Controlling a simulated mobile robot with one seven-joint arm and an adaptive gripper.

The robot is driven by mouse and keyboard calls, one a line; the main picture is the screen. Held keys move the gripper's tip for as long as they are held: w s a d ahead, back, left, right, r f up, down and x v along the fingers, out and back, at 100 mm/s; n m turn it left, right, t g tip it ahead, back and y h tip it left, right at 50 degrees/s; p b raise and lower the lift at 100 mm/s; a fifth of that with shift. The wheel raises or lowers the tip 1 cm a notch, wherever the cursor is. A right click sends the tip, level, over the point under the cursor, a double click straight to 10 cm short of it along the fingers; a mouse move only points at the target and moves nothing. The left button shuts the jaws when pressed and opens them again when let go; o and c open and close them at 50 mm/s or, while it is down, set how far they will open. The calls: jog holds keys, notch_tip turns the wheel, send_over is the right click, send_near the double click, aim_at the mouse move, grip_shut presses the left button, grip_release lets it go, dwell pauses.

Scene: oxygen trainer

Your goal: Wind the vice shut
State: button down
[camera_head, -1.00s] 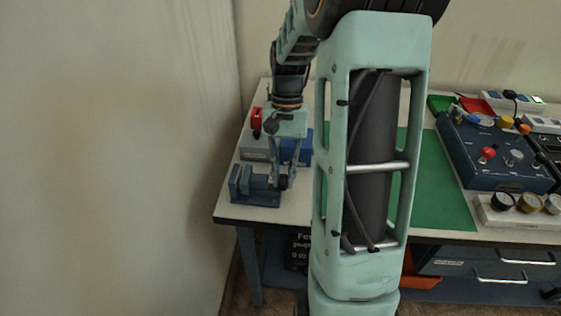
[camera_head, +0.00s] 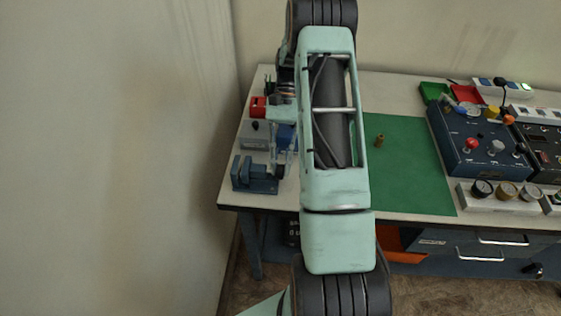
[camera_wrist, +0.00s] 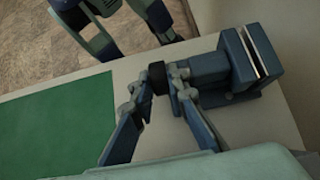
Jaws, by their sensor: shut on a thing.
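The blue vice (camera_head: 254,176) stands at the front left corner of the table. In the wrist view the vice (camera_wrist: 212,68) shows a narrow pale gap between its jaws. Its dark round handle (camera_wrist: 158,75) sticks out on the side facing my gripper. My gripper (camera_wrist: 166,82) is shut on this handle, with one finger on either side. In the head view my gripper (camera_head: 280,168) is just right of the vice body, and the handle between its fingers is hard to make out.
A green mat (camera_head: 405,165) covers the table's middle, with a small brass piece (camera_head: 379,140) on it. A grey box (camera_head: 256,134) and a red item (camera_head: 258,107) stand behind the vice. A blue control panel (camera_head: 480,140) is at the right. A wall is close on the left.

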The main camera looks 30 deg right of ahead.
jog(key=shift+d, duration=0.25)
jog(key=c, duration=2.2)
grip_release()
jog(key=shift+o, duration=0.2)
jog(key=shift+a, duration=0.1)
jog(key=shift+w+d+r, duration=0.2)
jog(key=shift+w+r, duration=0.05)
jog(key=shift+w, duration=0.05)
jog(key=shift+v, duration=3.3)
